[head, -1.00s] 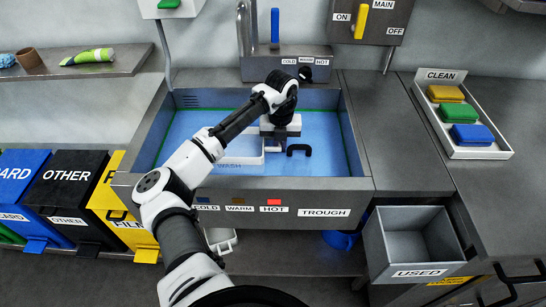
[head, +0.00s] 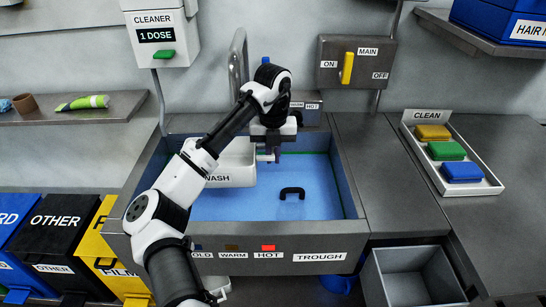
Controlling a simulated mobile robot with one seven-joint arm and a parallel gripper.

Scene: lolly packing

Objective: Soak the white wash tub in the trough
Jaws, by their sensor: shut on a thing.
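The white wash tub (head: 235,172), marked WASH on its front, is upright in the left half of the trough (head: 345,188). It looks clear of the blue water (head: 245,205), with its white front fully showing. My gripper (head: 268,156) points down at the tub's right end and is shut on it there. The fingertips are small and partly hidden at the tub's edge. My arm crosses in front of the tub's left part and hides it. A black arched handle (head: 292,191) stands in the water right of the tub.
A tap (head: 238,65) stands behind the trough, beside a cleaner dispenser (head: 160,38) and a MAIN switch box (head: 357,62) with a yellow lever. A CLEAN tray (head: 408,128) of coloured sponges is right. An open grey bin (head: 415,289) sits front right. The trough's right half is largely free.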

